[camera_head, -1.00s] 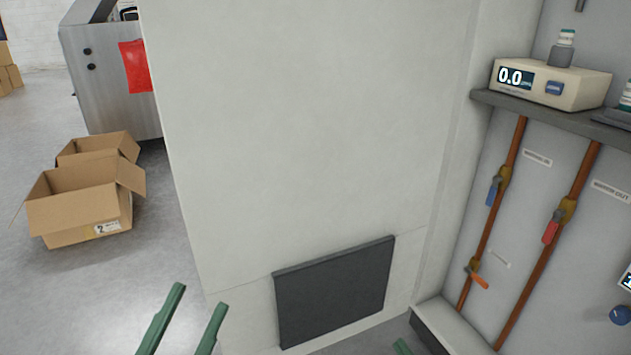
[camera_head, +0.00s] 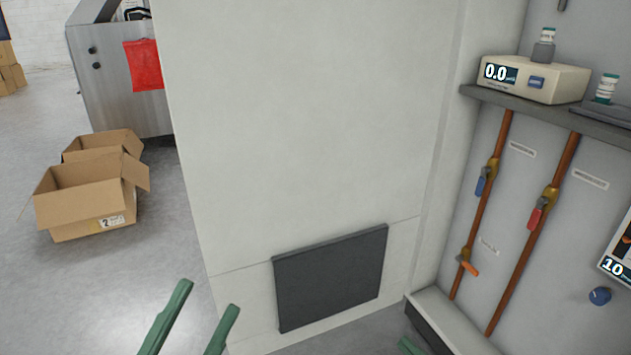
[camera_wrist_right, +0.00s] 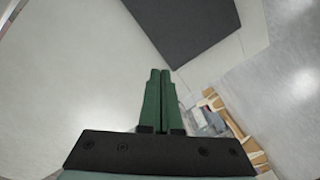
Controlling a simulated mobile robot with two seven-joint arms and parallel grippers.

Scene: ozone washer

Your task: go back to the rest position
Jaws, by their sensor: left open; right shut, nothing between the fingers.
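My left gripper (camera_head: 205,305) is at the bottom of the head view, left of centre. Its two green fingers are spread apart with nothing between them. My right gripper shows only as a small green fingertip (camera_head: 408,346) at the bottom edge of the head view. In the right wrist view, the right gripper (camera_wrist_right: 158,75) has its two green fingers pressed together and empty. Both grippers are in front of the pale wall, apart from any object that I can see.
A pale wall block (camera_head: 310,130) with a dark square panel (camera_head: 330,277) fills the middle. Open cardboard boxes (camera_head: 85,205) stand on the floor at left, before a steel machine (camera_head: 115,95). At right are copper pipes (camera_head: 483,200) with valves, and a shelf (camera_head: 560,115) carrying a meter (camera_head: 535,78).

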